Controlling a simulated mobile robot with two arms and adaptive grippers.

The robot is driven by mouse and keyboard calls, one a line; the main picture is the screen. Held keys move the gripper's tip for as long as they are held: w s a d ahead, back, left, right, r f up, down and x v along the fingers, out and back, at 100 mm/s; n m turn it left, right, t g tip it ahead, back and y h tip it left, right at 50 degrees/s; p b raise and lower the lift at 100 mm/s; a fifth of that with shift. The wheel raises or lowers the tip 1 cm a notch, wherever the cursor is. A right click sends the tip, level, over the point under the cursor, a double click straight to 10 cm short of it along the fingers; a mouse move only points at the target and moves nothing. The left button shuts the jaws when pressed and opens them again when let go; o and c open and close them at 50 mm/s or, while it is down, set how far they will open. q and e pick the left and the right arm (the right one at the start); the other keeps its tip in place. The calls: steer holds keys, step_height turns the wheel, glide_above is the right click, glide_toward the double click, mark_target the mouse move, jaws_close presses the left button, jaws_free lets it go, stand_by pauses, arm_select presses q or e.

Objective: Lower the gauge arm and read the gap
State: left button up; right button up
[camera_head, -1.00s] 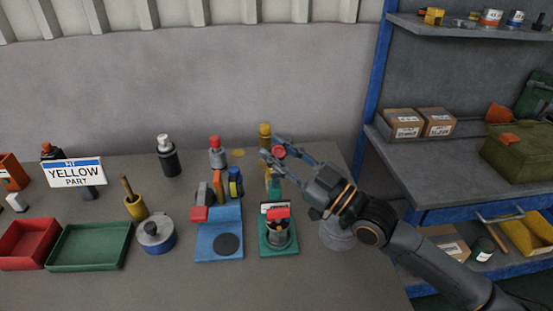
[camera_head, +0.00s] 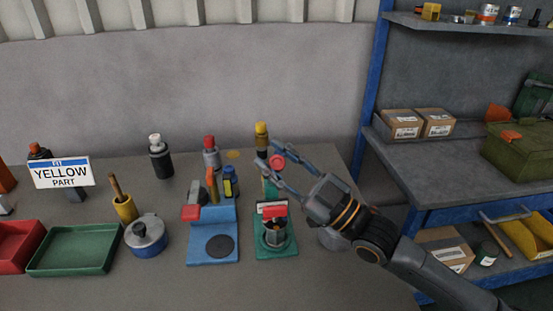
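A green gauge stand (camera_head: 275,251) is on the bench, with a dark cylindrical part (camera_head: 275,235) on its base and a red piece (camera_head: 274,211) above that part. A round red knob (camera_head: 277,162) shows higher up, near the stand's green upright. My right gripper (camera_head: 268,155) reaches in from the right. Its fingers are spread, with the knob between or just behind the tips; I cannot tell whether they touch it. The gripper hides part of the upright and any arm joined to the knob. My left gripper is not in view.
A blue fixture (camera_head: 213,250) with a dark disc stands left of the gauge. Several bottles stand behind. The bench front is clear.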

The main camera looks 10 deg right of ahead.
steer(key=shift+o, duration=0.6)
steer(key=shift+s+d+f, duration=0.1)
steer(key=shift+d, duration=0.05)
steer(key=v, duration=1.1)
steer(key=shift+s+d, duration=0.2)
steer(key=shift+s, duration=0.05)
steer(key=shift+d, duration=0.1)
